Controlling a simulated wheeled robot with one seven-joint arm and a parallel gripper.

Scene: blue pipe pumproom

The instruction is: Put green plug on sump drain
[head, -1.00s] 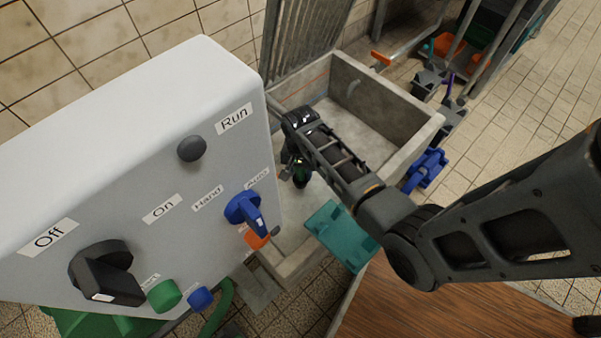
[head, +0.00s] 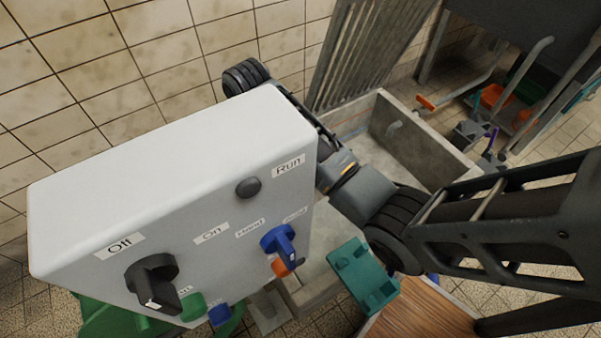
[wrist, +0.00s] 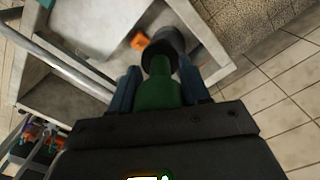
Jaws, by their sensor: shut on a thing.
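In the wrist view, my gripper (wrist: 161,84) is shut on the green plug (wrist: 160,94). The plug has a green body and a wide black disc at its far end, beyond the fingertips. A concrete sump basin (wrist: 70,82) shows beyond and to the left of the plug. In the head view, the basin (head: 450,155) stands behind the control box, and my arm crosses in front of it. My gripper and the plug are hidden there behind the box. I cannot see the drain.
A large white control box (head: 205,165) with knobs stands close to my arm. A metal grating (head: 365,50) rises behind the basin. A teal part (head: 362,276) lies at the basin's near side, beside a wooden surface (head: 425,312). Tiled wall fills the left.

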